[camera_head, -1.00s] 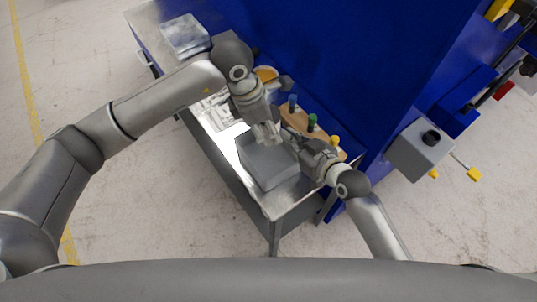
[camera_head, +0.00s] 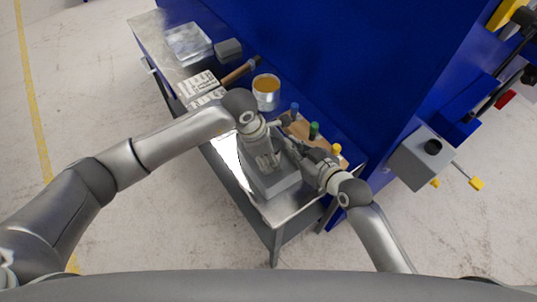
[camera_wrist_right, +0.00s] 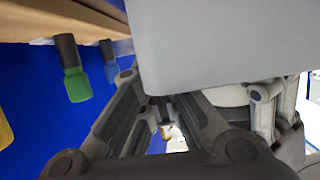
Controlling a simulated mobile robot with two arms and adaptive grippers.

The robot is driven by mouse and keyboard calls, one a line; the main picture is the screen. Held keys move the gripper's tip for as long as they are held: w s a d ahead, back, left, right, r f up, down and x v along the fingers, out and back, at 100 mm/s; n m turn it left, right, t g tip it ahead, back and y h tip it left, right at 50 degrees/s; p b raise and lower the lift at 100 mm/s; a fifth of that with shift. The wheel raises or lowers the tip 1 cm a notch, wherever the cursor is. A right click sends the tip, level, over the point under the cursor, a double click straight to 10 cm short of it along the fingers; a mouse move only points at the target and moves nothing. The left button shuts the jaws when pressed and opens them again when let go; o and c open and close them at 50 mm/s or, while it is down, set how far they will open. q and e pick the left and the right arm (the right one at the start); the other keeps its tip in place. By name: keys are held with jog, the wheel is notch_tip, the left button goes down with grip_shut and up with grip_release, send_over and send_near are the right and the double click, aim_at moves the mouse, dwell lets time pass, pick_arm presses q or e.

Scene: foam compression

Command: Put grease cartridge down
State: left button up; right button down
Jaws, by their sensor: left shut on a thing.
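My left gripper (camera_head: 268,164) is shut, pointing down in front of and over the grey box (camera_head: 283,187). A pale rounded piece, which I take for the grease cartridge (camera_wrist_right: 228,96), shows beside the left gripper's links in the right wrist view; it is mostly hidden by fingers and the grey box. In the head view I cannot make the cartridge out. My right gripper (camera_head: 299,151) is close to the right side of the left one, by the box.
A wooden rack with blue, green (camera_head: 314,129) and yellow handles stands behind the right gripper. A can with an orange top (camera_head: 266,87), a hammer (camera_head: 238,73), a small grey block (camera_head: 228,48) and a clear box (camera_head: 188,43) are farther along the metal table (camera_head: 147,30).

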pick_arm(q)
jog(key=o, duration=1.2)
jog(key=shift+f, duration=0.1)
jog(key=v, duration=1.2)
pick_arm(e)
jog(key=c, duration=1.6)
grip_release()
jog(key=shift+o, duration=0.2)
